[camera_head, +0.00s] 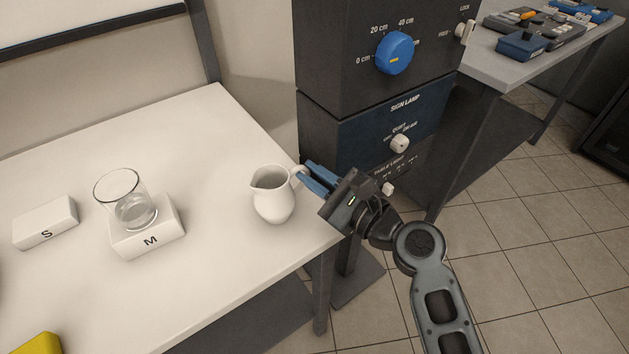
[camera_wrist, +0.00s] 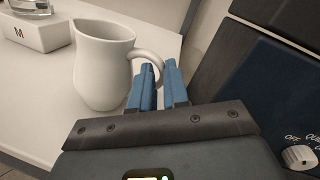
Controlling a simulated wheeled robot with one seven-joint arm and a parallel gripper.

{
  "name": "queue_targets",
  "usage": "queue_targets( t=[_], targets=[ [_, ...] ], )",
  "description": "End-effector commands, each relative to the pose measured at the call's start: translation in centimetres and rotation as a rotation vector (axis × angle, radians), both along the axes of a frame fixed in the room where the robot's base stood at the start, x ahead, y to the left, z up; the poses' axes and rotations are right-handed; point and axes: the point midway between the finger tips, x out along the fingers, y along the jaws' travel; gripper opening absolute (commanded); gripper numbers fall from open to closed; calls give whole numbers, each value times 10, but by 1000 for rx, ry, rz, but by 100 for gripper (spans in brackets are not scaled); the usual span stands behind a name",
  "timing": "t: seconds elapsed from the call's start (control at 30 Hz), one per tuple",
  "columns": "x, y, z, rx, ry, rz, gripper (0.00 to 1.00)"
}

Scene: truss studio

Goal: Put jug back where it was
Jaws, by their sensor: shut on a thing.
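The white jug (camera_head: 273,198) is upright at the right end of the white table (camera_head: 215,255), with its handle toward my gripper. It also shows in the wrist view (camera_wrist: 101,70). My gripper (camera_head: 310,180) is shut on the jug's handle, with its blue fingers (camera_wrist: 160,80) on either side of it. I cannot tell for sure whether the jug's base touches the table or is slightly above it.
A glass (camera_head: 125,200) with clear liquid stands on a white block marked M (camera_head: 147,238). A white block marked S (camera_head: 45,223) is at the left, and a yellow object (camera_head: 38,345) at the lower left. A dark control cabinet (camera_head: 345,80) stands right behind the jug. Table space between block M and the jug is clear.

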Motion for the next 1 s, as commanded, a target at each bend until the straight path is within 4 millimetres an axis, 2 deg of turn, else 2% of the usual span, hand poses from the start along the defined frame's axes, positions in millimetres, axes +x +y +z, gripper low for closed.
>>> queue_targets(
  t=[0.1, 0.5, 0.53, 0.77, 1.0],
  targets=[
    [0, 0, -8, 3, -1, -1, 0],
    [0, 0, -12, 2, -2, -1, 0],
    [0, 0, -11, 1, -1, 0, 18],
    [0, 0, -11, 1, -1, 0, 40],
    [0, 0, -10, 1, -1, 0, 40]
  ],
)
